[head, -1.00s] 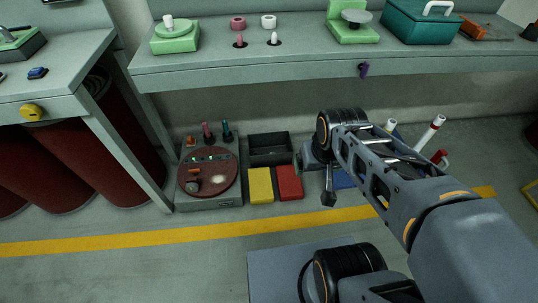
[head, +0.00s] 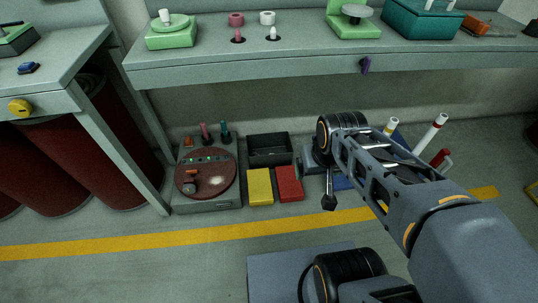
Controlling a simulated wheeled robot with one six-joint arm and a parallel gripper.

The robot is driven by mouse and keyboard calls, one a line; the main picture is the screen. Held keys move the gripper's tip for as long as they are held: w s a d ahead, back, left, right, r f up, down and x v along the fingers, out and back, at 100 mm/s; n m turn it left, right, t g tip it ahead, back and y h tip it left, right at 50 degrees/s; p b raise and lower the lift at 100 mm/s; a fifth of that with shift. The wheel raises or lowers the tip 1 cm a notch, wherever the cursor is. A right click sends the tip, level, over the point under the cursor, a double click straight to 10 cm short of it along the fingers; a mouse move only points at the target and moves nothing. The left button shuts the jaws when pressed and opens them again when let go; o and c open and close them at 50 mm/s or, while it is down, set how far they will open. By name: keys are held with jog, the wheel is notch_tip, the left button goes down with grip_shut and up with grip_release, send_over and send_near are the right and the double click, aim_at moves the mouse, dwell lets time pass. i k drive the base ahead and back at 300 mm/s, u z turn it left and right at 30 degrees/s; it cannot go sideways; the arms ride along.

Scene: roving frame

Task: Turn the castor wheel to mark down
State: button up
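I cannot pick out a castor wheel with a mark for certain. A yellow round knob (head: 20,108) sits on the front edge of the left bench. A purple knob (head: 365,65) sits on the front edge of the long bench. A grey disc (head: 355,11) tops a green block on that bench. My gripper (head: 329,202) hangs at the end of my arm in the middle of the view, over the floor and apart from the benches. It is small and dark, and I cannot see its finger gap.
A grey floor unit (head: 208,205) with a dark red round plate stands below the long bench (head: 200,70). Beside it are a black bin (head: 269,150), a yellow block (head: 260,187) and a red block (head: 289,183). White-topped tubes (head: 438,123) stand right of my arm.

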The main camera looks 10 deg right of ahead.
aim_at(187, 188)
jog(key=u, duration=1.2)
jog(key=k, duration=0.55)
jog(key=z, duration=0.35)
jog(key=i, duration=0.85)
jog(key=u, duration=0.85)
jog(key=i, duration=0.8)
jog(key=u, duration=0.85)
